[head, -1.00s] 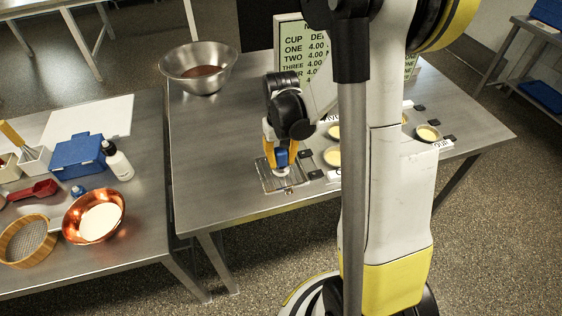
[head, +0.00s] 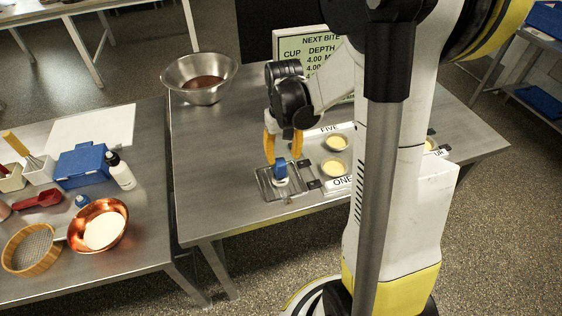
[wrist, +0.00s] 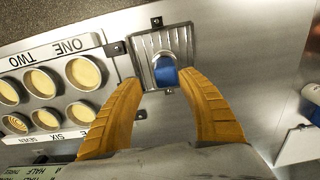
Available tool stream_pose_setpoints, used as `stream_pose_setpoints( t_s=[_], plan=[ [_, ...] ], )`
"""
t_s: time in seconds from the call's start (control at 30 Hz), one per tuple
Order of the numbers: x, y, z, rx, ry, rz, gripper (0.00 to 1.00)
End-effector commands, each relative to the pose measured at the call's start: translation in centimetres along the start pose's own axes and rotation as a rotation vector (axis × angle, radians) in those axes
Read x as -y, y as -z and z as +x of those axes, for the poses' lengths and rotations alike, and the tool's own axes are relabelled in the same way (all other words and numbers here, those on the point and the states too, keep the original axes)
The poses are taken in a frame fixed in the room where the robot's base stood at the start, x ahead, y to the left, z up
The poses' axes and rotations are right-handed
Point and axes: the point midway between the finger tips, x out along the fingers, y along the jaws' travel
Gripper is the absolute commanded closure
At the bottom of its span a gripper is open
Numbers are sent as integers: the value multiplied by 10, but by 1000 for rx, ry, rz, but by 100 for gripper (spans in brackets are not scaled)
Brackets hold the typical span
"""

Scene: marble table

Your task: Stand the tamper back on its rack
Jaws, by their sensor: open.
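The tamper (head: 280,171) has a blue handle and a pale base. It stands upright on the ribbed metal rack (head: 264,190) near the front edge of the table. In the wrist view the tamper (wrist: 165,76) sits in the front part of the rack (wrist: 152,44). My gripper (head: 283,153) is open, its yellow fingers spread above the handle. In the wrist view my gripper (wrist: 160,84) has one finger on each side of the tamper, with clear gaps. Nothing is held.
Cups of yellow filling (head: 334,167) with number labels stand right of the rack. A sign (head: 300,50) and a steel bowl (head: 199,82) are farther back. The table left of the rack is clear. A second table holds a copper bowl (head: 98,246) and other tools.

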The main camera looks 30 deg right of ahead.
Motion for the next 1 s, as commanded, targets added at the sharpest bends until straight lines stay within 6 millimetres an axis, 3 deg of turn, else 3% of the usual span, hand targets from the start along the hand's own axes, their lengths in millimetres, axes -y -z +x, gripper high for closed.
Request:
stream_pose_setpoints(
  t_s=[0.1, 0.37, 0.47, 0.7, 0.9, 1.0],
  plan=[
    [0, 0, -22, 0, 0, -1, 54],
    [11, -8, -52, -40, -1, -21, 54],
    [28, -22, -76, -113, 0, -56, 54],
    [75, -79, -133, -360, 25, -167, 54],
    [98, -121, -151, -530, 62, -239, 54],
    [104, -132, -153, -582, 77, -260, 54]
  ],
)
